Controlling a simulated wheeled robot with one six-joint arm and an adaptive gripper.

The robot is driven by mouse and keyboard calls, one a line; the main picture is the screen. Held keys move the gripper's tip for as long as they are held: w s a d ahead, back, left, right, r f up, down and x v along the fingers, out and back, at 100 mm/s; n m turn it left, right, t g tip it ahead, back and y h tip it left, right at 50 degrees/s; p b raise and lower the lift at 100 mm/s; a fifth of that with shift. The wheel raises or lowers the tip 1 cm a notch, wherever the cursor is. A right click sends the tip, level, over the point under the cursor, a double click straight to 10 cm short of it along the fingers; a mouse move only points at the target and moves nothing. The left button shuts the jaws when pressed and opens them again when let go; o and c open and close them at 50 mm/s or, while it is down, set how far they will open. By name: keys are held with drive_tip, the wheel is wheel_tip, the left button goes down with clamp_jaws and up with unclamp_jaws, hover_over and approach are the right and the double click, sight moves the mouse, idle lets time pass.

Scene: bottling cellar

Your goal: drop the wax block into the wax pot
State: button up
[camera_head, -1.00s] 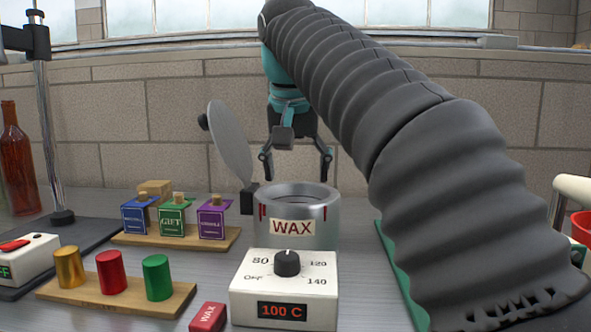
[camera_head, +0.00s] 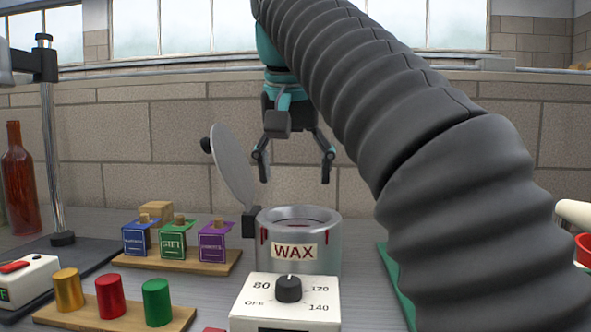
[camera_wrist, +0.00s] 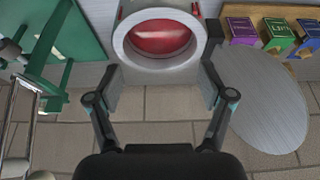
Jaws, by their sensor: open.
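The wax pot (camera_head: 326,257) is a silver cylinder labelled WAX, with its grey round lid (camera_head: 233,165) swung open to the left. The wrist view shows the pot rim (camera_wrist: 122,42) from above, with glossy red inside (camera_wrist: 160,37). Only a sliver of the red wax block (camera_head: 214,329) shows at the bottom edge of the head view, left of the control box; the rest is cut off. My gripper (camera_head: 296,177) is open and empty, appearing above and behind the pot. In the wrist view its spread fingers (camera_wrist: 162,88) lie below the pot's rim.
A white control box (camera_head: 258,312) with a black dial stands in front of the pot. A green object (camera_head: 393,280) lies right.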

drive_tip(key=s+a, duration=0.1)
drive_tip(key=s, duration=0.8)
drive_tip(key=shift+a, duration=0.4)
